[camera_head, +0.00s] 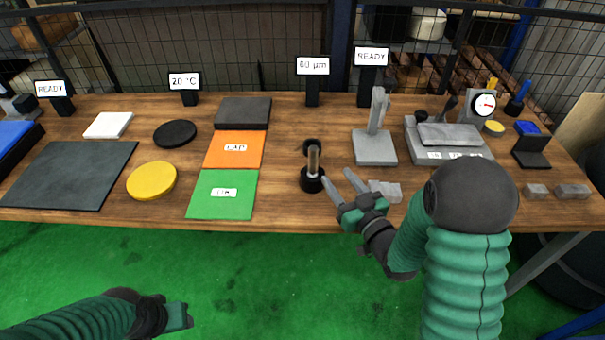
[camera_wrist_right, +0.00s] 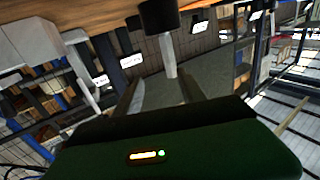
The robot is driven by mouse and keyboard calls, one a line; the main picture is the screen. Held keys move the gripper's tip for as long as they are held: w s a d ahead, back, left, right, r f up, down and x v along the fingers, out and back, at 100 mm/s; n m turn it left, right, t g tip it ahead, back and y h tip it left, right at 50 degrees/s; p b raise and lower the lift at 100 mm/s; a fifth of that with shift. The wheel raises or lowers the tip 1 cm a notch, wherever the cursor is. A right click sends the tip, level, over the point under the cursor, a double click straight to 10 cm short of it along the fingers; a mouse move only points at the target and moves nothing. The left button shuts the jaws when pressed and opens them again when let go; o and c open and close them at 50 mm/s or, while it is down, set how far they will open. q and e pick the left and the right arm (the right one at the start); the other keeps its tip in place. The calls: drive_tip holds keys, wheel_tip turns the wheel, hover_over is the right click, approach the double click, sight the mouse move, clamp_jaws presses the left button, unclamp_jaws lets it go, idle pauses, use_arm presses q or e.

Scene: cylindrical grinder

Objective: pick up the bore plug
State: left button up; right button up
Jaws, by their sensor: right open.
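The bore plug (camera_head: 313,162) stands upright on the wooden bench, a light shaft with a black base and a black top end. My right gripper (camera_head: 336,177) is open just to its right, with its fingers pointing towards the bench's back. In the right wrist view, which looks upside down, the plug (camera_wrist_right: 170,52) shows beyond and between the open fingers (camera_wrist_right: 161,88). I see no contact between fingers and plug. My left gripper (camera_head: 178,317) is low at the left, in front of the bench; its jaws cannot be made out.
A grey stand (camera_head: 375,147) and a grey block (camera_head: 386,190) lie right of the plug, the block close by my right gripper. Green (camera_head: 222,207) and orange (camera_head: 235,160) mats and a yellow disc (camera_head: 152,181) lie left. Label signs stand along the back.

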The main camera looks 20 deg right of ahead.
sight(309, 152)
drive_tip(key=w+a, duration=0.1)
drive_tip(key=w, duration=0.3)
drive_tip(key=w+a, duration=0.1)
drive_tip(key=w, duration=0.3)
drive_tip(key=w+a, duration=0.2)
drive_tip(key=w, duration=0.3)
drive_tip(key=shift+f, duration=0.25)
drive_tip(key=shift+d, duration=0.25)
drive_tip(key=shift+s+a+r, duration=0.1)
drive_tip(key=shift+a, duration=0.3)
drive_tip(key=shift+c, duration=0.9)
drive_tip(key=shift+a, duration=0.5)
drive_tip(key=c, duration=0.5)
drive_tip(key=shift+c, duration=1)
drive_tip(key=shift+d, duration=0.15)
clamp_jaws()
drive_tip(key=shift+d, duration=0.4)
use_arm(q)
drive_tip(key=shift+w, duration=0.1)
use_arm(e)
drive_tip(key=shift+a, duration=0.1)
use_arm(q)
drive_tip(key=shift+a, duration=0.2)
use_arm(e)
drive_tip(key=shift+a, duration=0.15)
use_arm(q)
drive_tip(key=shift+d, duration=0.1)
